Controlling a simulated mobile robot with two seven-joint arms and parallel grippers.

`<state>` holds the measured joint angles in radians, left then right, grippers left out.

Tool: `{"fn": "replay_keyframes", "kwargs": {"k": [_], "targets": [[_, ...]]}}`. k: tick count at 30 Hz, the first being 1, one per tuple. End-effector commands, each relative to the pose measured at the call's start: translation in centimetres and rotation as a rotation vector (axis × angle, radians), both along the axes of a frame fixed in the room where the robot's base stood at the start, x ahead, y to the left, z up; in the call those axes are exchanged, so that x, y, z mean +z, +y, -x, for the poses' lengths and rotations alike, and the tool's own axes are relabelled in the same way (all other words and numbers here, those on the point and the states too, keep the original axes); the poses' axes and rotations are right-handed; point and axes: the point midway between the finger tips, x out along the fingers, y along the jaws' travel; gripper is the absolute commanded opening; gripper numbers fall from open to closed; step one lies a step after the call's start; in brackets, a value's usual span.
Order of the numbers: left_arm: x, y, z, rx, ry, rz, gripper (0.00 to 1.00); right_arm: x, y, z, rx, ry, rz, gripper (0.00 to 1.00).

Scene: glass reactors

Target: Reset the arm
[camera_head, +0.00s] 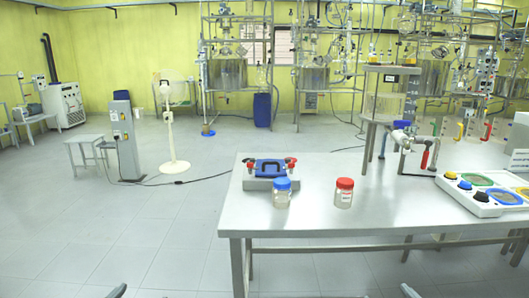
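Only a small grey part of my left gripper (117,291) shows at the bottom edge, left of the table. A similar small grey part of my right gripper (410,291) shows at the bottom edge, below the table's front. The rest of both arms is out of the picture, so I cannot see whether either gripper is open or shut. Both appear in front of the table and apart from the objects on it.
A steel table (330,222) holds a blue-lidded jar (282,193), a red-lidded jar (344,193), a blue-topped device (270,172) and a white control panel (485,194). A white fan (171,120) and grey pillar (125,138) stand behind left. Floor at left is clear.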

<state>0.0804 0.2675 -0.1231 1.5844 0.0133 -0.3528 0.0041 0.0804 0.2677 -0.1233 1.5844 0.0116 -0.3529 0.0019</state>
Motion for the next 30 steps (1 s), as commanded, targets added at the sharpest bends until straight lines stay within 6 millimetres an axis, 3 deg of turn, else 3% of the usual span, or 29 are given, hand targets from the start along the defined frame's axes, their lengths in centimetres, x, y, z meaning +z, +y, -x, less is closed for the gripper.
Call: {"fn": "replay_keyframes", "kwargs": {"k": [1,6,10,15,21,30], "targets": [[-2.1,-1.1,2.4,-0.013,0.039,0.016,1.00,-2.1,1.1,2.4,0.012,0.041,-0.018,0.91],[-7.0,-4.0,9.6,-0.043,0.150,0.067,1.00,-6.9,4.0,9.6,0.041,0.149,-0.071,0.91],[-9.5,-6.0,15.3,-0.055,0.230,0.112,1.00,-9.5,6.0,15.3,0.054,0.231,-0.115,0.91],[-11.3,-7.8,21.7,-0.059,0.320,0.164,1.00,-11.3,7.9,21.7,0.057,0.320,-0.168,0.91],[-11.9,-8.8,25.6,-0.055,0.373,0.195,1.00,-11.9,8.8,25.6,0.053,0.373,-0.199,0.91],[-12.0,-9.0,26.1,-0.054,0.381,0.200,1.00,-12.0,9.0,26.1,0.053,0.381,-0.204,0.91]]}}
